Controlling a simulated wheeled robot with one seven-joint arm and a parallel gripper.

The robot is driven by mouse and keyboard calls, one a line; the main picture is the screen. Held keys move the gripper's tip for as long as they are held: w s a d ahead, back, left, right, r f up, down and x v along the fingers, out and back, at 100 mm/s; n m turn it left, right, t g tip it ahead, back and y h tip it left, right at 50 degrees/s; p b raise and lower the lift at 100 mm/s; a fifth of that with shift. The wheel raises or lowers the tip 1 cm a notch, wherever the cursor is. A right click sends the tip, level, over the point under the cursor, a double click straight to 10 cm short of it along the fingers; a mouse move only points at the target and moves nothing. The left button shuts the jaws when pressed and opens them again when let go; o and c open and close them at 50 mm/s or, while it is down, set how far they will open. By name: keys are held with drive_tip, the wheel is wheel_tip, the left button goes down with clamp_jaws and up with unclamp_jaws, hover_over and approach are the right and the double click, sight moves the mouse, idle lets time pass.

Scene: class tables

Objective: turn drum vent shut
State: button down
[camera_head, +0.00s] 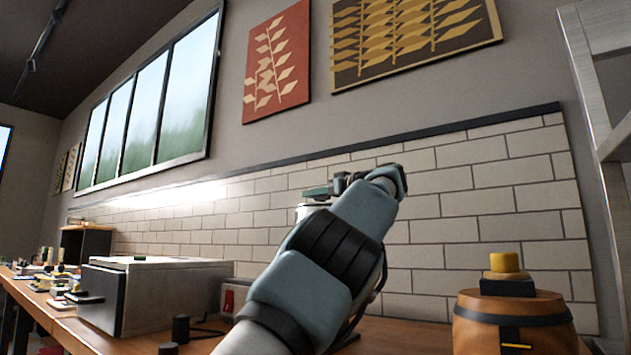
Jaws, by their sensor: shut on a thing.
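My arm reaches up and away across the middle of the view. My gripper (345,183) is at its far end, turned to the left and small in the picture. It is shut on a flat green piece (316,192), which sits just above the top of a white, round-looking thing (309,211). My arm hides most of that white thing, so I cannot tell whether it is the drum or whether the green piece is its vent. A brown barrel (510,325) stands at the right, with a black block and a yellow knob (504,262) on top. My gripper is well apart from it.
A grey metal box (160,290) stands on the wooden table (405,336) left of my arm, with small black cylinders (180,328) in front. A red and white item (236,294) is partly behind my arm. A tiled wall (440,205) closes the back. Shelving (605,100) rises at the right.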

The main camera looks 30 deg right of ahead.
drive_tip(key=shift+r+n+y+p, duration=0.15)
drive_tip(key=shift+n+y+p, duration=0.25)
drive_tip(key=shift+y+p, duration=0.25)
drive_tip(key=shift+a+g, duration=0.1)
drive_tip(key=shift+g, duration=0.2)
drive_tip(key=c, duration=0.9)
unclamp_jaws()
drive_tip(key=shift+o, duration=0.2)
drive_tip(key=v, duration=1)
drive_tip(key=shift+s+d, duration=0.2)
drive_tip(key=shift+s, duration=0.15)
